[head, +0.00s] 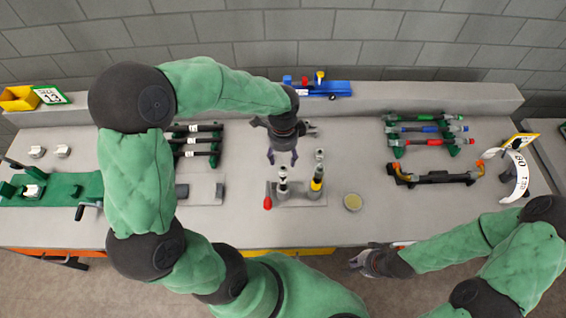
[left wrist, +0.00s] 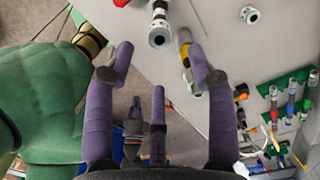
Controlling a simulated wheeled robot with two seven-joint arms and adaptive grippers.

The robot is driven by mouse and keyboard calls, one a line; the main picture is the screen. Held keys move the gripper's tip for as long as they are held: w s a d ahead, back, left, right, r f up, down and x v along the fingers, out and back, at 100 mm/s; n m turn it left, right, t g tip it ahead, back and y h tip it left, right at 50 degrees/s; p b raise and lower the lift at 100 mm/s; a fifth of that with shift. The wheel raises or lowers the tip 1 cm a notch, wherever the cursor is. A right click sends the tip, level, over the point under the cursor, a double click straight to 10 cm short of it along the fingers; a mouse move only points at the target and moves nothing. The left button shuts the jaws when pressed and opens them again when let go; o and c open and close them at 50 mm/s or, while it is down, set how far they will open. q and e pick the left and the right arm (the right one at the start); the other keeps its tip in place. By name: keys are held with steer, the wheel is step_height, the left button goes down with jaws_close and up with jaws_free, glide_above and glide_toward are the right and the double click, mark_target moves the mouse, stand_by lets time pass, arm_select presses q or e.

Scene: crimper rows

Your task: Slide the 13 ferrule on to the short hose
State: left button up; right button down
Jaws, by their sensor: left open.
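My left gripper (head: 284,158) hangs behind the small grey stand (head: 300,201), its fingers spread and empty; they also show in the left wrist view (left wrist: 160,66). Two upright pieces with silver tops stand there: a dark left one (head: 282,184) and a yellow-banded right one (head: 317,180). The left wrist view shows the yellow-banded piece (left wrist: 184,42) beyond the fingers. Short black hoses (head: 196,140) with white labels lie behind my left arm. No number is readable on any ferrule. My right gripper (head: 362,260) is low at the table's front edge; its finger opening is unclear.
A 13 card (head: 51,95) stands beside a yellow bin (head: 18,98). A green crimping fixture (head: 60,190) is at left.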

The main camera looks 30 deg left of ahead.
arm_select(q)
steer(key=shift+r, duration=2.05)
